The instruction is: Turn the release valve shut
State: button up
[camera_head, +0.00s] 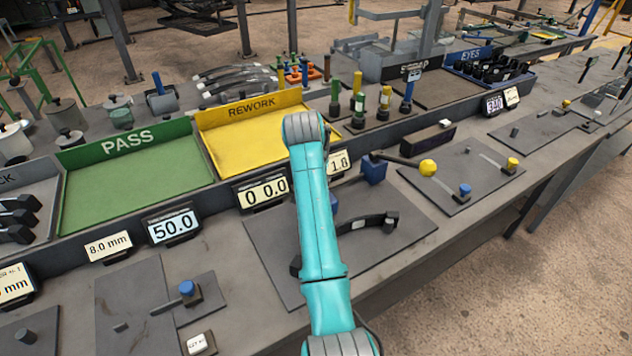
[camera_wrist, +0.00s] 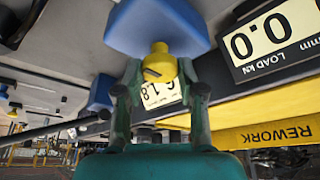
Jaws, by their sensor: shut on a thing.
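The release valve appears to be the yellow knob (camera_wrist: 160,62) with a dark mark on its face, in the middle of the wrist view. It sits against a large blue block (camera_wrist: 155,28). My gripper (camera_wrist: 160,76) has one finger on each side of the knob and is shut on it. In the head view my teal arm reaches over the bench and hides the gripper and the knob. A bit of blue (camera_head: 333,203) shows beside the arm there. How far the knob is turned I cannot tell.
A load display (camera_wrist: 267,40) reading 0.0 stands close by. A blue block (camera_head: 374,168) bears a dark lever with a yellow ball (camera_head: 428,167) right of my arm. A dark curved part (camera_head: 375,235) lies on the plate. The yellow REWORK tray (camera_head: 222,150) and green PASS tray (camera_head: 135,190) are behind.

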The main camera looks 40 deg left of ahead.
jog(key=o, duration=1.1)
jog(key=v, duration=1.2)
